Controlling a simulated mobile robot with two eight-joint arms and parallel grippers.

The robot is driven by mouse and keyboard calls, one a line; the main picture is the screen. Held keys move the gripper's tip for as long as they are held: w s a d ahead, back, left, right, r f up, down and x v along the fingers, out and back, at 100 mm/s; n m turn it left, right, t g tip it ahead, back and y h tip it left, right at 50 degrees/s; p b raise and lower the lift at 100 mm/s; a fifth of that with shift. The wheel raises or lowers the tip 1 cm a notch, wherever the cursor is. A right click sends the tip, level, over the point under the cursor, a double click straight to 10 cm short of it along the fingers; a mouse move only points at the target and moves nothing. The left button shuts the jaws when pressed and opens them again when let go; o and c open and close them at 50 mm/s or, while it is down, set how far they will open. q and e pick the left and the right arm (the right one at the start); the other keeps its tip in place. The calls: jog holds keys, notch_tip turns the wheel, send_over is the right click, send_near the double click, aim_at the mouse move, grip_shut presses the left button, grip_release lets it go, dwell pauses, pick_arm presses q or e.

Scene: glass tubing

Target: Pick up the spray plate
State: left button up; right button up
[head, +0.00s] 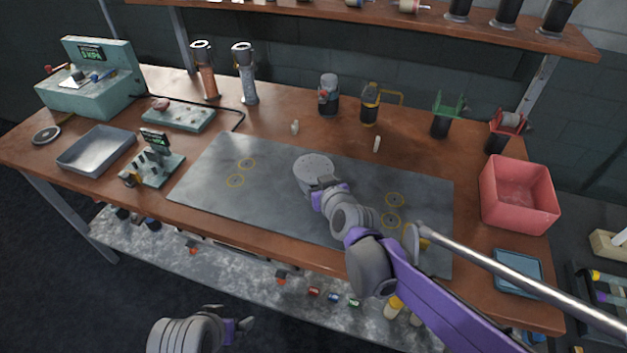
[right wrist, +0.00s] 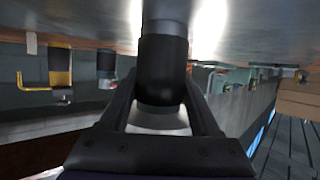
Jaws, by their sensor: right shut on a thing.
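The spray plate (head: 313,168) shows in the head view as a pale grey, speckled round disc above the middle of the dark mat. My right gripper (head: 327,187) is at its near right edge. In the right wrist view my right gripper (right wrist: 160,105) is shut on the plate's dark, upright handle (right wrist: 163,65).
The dark mat (head: 240,205) is mostly bare, with yellow rings. A metal rod (head: 500,270) slants across the right side. A red bin (head: 517,195) stands at right, a grey tray (head: 97,150) at left. Bottles and holders line the back under a shelf (head: 480,25).

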grip_shut()
